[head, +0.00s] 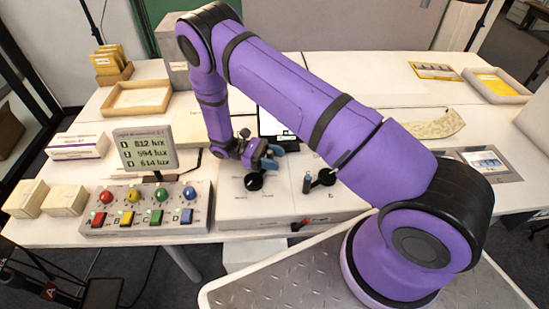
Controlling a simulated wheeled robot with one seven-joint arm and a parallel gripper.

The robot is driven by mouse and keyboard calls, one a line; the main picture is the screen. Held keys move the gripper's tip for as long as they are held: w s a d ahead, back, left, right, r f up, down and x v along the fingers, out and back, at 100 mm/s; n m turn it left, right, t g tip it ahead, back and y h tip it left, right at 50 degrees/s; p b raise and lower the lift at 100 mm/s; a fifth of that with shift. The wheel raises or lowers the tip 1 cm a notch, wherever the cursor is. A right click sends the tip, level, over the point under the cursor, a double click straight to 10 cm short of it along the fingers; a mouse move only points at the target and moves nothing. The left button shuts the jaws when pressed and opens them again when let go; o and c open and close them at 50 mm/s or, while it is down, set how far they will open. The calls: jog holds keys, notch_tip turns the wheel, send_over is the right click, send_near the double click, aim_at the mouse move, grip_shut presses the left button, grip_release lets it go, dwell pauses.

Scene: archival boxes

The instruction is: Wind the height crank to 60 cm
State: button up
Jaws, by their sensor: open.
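A small crank (321,178) with a dark arm and an upright handle stands on top of the low white control box (285,204). A black rotary knob (254,182) sits to its left on the same box. My gripper (273,159) is open, with blue fingertips, above and behind the black knob and left of the crank. It appears empty and apart from the crank. No height figure in cm is readable.
Left of the control box is a panel (140,222) with coloured knobs and switches, below a lux display (145,149). White boxes (48,198) stand at the left. A shallow tray (137,97) lies behind. My purple arm crosses over the table's middle.

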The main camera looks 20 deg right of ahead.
jog(key=shift+w, duration=0.15)
jog(key=v, duration=1)
jog(key=shift+w+a, duration=0.1)
jog(key=shift+a, duration=0.2)
jog(key=shift+w+r, duration=0.1)
